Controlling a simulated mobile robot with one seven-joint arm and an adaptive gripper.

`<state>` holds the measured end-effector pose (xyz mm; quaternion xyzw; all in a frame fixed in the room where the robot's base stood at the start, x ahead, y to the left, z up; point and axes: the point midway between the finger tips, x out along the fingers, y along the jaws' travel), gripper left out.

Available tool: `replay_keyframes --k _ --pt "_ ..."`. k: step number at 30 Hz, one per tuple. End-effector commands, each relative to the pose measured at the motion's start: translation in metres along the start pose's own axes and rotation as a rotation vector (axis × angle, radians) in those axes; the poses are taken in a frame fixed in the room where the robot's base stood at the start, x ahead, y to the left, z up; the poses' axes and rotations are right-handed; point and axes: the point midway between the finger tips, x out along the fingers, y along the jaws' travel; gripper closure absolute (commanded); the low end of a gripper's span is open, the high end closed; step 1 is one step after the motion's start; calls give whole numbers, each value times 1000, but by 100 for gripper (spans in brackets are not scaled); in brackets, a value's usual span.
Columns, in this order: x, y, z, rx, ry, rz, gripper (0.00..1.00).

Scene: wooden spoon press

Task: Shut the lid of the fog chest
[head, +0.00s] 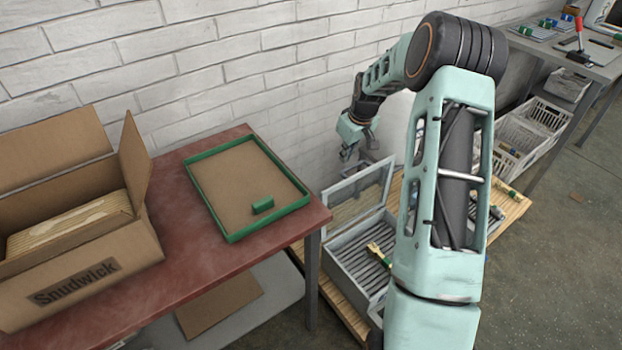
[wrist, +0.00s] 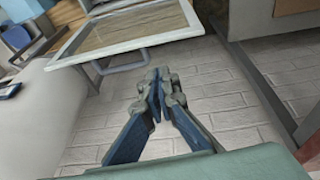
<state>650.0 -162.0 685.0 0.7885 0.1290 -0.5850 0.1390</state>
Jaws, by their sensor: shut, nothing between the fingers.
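The fog chest (head: 347,284) is a grey box with a slatted inside, standing low on a wooden pallet in the head view. Its lid (head: 356,198), a pale frame with a clear pane, stands raised on the wall side. In the wrist view the lid (wrist: 125,26) fills the upper left, with a bar handle (wrist: 120,69) on its edge. My gripper (head: 357,151) is shut and empty, just above and behind the raised lid. In the wrist view my gripper (wrist: 156,100) appears apart from the handle. My arm hides the chest's right side.
A red table (head: 190,283) with a green-rimmed tray (head: 227,177) and an open cardboard box (head: 85,270) stands left of the chest. A brick wall (head: 230,60) is close behind. White crates (head: 522,140) stand at right. A wooden-handled tool (head: 378,254) lies in the chest.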

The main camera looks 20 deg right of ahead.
Motion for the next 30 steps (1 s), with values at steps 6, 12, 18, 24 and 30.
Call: replay_keyframes --k 6,12,18,24,30 --pt "22 -34 -19 48 42 -57 100" --pt "48 -38 -20 48 43 -59 100" --pt "92 -40 -21 47 41 -59 100" --pt "120 -39 -19 49 43 -56 100" --pt "112 -40 3 47 43 -56 100"
